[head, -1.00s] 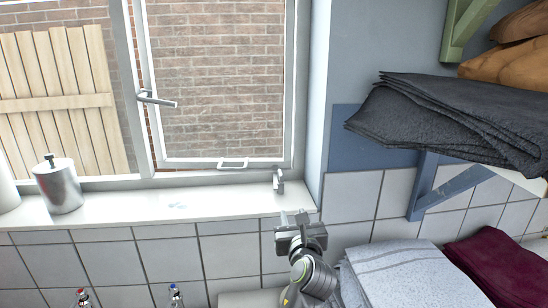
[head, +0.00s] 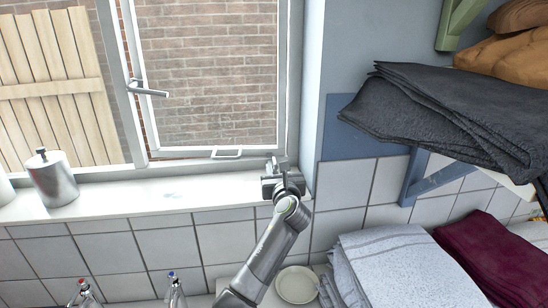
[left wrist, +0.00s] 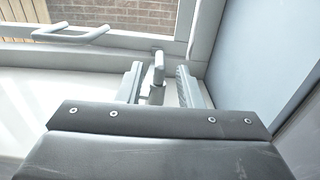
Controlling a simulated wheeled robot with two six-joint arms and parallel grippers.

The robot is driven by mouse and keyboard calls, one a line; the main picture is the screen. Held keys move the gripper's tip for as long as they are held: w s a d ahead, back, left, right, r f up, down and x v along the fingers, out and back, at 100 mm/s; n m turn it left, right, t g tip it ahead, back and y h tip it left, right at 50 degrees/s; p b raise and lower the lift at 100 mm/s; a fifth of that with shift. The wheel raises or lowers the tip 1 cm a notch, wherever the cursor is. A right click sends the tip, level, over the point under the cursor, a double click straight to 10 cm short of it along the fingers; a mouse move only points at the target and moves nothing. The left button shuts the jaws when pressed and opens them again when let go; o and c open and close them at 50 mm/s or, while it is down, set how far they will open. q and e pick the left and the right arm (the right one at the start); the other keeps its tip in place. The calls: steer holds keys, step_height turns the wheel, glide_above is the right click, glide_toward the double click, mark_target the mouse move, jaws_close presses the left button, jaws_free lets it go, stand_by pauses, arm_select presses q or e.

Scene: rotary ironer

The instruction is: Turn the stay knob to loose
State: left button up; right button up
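The stay knob (left wrist: 158,68) is a small grey upright post at the lower right corner of the window frame, seen in the left wrist view. My left gripper (left wrist: 160,84) is open, with one finger on each side of the knob and a visible gap on both sides. In the head view my left gripper (head: 277,166) is at the right end of the sill and largely hides the knob. The window sash (head: 215,152) has a white pull handle (head: 227,153) on its bottom rail. My right gripper is not in view.
A metal canister (head: 52,178) stands on the sill (head: 125,199) at the left. The window's lever handle (head: 148,90) sticks out. At the right are a shelf with dark folded cloth (head: 440,110), grey towels (head: 395,265) and a plate (head: 296,284). The middle sill is mostly clear.

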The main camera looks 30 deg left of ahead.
mark_target(274, 161)
arm_select(q)
steer(key=shift+p+x, duration=0.45)
steer(key=shift+x, duration=2.55)
steer(key=shift+c, duration=0.3)
jaws_close()
